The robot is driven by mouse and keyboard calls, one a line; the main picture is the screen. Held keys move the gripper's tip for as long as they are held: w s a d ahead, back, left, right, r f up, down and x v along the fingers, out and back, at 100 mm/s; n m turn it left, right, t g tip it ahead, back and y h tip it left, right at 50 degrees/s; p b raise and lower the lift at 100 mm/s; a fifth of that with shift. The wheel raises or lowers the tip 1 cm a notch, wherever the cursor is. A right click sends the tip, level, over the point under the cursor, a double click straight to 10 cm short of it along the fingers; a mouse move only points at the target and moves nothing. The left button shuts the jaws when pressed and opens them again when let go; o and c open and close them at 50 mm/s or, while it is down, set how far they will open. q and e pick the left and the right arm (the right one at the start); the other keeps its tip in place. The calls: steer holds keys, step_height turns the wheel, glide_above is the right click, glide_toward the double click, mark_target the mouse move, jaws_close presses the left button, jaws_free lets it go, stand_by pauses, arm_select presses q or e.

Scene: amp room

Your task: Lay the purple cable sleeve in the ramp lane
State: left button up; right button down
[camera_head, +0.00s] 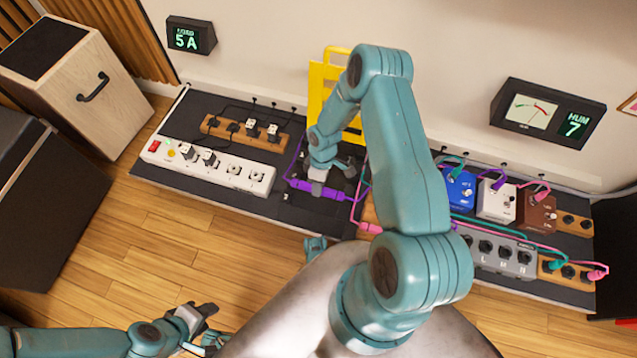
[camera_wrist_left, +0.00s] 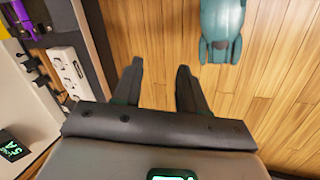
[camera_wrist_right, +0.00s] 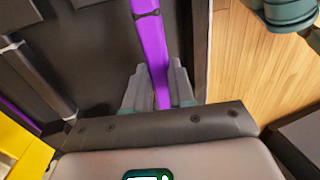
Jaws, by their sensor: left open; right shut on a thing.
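The purple cable sleeve (camera_head: 300,185) lies across the dark middle part of the board in the head view, with thin purple cable running from it. My right gripper (camera_head: 318,188) is shut on the sleeve from above. In the right wrist view the purple sleeve (camera_wrist_right: 151,45) runs lengthwise between the fingers (camera_wrist_right: 158,90). Dark raised bars (camera_wrist_right: 35,75) lie beside it there, probably the ramp; I cannot tell whether the sleeve sits in a lane. My left gripper (camera_head: 208,326) is open and empty above the floor, away from the board.
A white power strip (camera_head: 208,165) and a wooden socket strip (camera_head: 245,132) are left of the sleeve. A yellow panel (camera_head: 325,90) stands against the wall behind. Pedals, including a blue one (camera_head: 460,190), and pink and teal cables are at right. Wooden floor (camera_head: 190,225) is clear in front.

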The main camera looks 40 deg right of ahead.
steer(key=shift+d+b+x, duration=0.2)
steer(key=shift+b+x, duration=0.55)
steer(key=shift+x, duration=0.15)
steer(key=shift+d+b+x, duration=0.15)
steer(key=shift+b+x, duration=0.55)
steer(key=shift+x, duration=0.2)
arm_select(q)
steer(key=shift+t, duration=0.3)
steer(key=shift+w+a+f+b, duration=0.1)
steer(key=shift+w+f+b, duration=0.15)
steer(key=shift+f, duration=0.45)
steer(key=shift+w+a+f+b, duration=0.15)
steer(key=shift+w+f, duration=0.15)
steer(key=shift+f, duration=0.4)
steer(key=shift+w+a+f+b, duration=0.1)
steer(key=shift+w+f+b, duration=0.15)
steer(key=shift+f, duration=0.45)
arm_select(e)
steer(key=shift+w+f, duration=0.25)
steer(key=shift+f, duration=0.5)
steer(key=c, duration=0.9)
jaws_free()
